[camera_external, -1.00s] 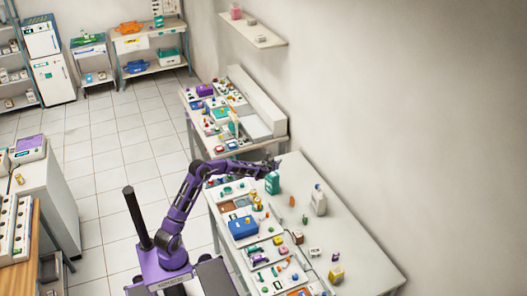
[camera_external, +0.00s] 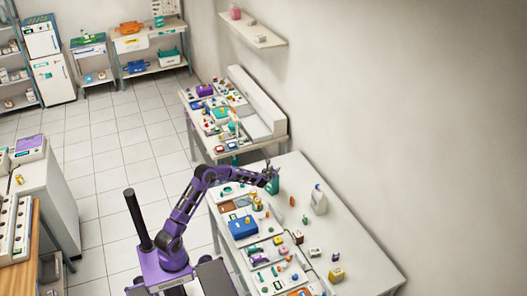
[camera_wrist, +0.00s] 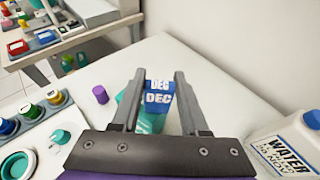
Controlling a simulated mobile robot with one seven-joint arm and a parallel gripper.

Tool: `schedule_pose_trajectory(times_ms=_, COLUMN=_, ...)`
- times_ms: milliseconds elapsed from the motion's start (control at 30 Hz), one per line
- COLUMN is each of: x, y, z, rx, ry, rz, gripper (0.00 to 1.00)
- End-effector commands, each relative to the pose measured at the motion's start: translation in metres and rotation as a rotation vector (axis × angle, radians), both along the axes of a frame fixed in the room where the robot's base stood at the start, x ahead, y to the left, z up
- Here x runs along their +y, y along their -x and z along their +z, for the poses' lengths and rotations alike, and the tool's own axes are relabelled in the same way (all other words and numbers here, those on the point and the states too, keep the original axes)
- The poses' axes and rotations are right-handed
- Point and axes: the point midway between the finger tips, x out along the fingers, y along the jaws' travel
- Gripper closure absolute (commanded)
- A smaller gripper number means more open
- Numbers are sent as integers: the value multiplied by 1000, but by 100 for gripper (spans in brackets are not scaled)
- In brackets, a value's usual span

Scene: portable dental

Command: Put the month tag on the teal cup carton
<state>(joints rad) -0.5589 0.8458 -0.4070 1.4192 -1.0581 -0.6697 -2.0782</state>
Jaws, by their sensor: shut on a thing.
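The month tag (camera_wrist: 158,99) is blue with white "DEC" lettering and sits between the fingers of my gripper (camera_wrist: 157,78) in the wrist view. My gripper is shut on it. The teal cup carton (camera_wrist: 152,122) shows just below the tag, partly hidden by the tag and the gripper. In the external view, my gripper (camera_external: 271,176) is at the top of the teal carton (camera_external: 274,188), at the far end of the bench. I cannot tell whether the tag touches the carton.
A white water jug (camera_wrist: 282,142) stands to the right in the wrist view. A small purple cylinder (camera_wrist: 100,95) stands to the left, near a tray of coloured pots (camera_wrist: 32,112).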

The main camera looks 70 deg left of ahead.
Motion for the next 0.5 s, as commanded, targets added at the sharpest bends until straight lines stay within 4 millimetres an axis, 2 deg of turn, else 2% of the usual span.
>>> schedule_pose_trajectory(times_ms=333, x=0, y=0, z=-3, rx=-2, ry=-1, rz=0, gripper=100)
schedule_pose_trajectory(times_ms=367, x=0, y=0, z=-3, rx=-2, ry=0, rz=-1, gripper=54)
schedule_pose_trajectory(times_ms=500, x=0, y=0, z=-2, rx=-2, ry=0, rz=-1, gripper=29)
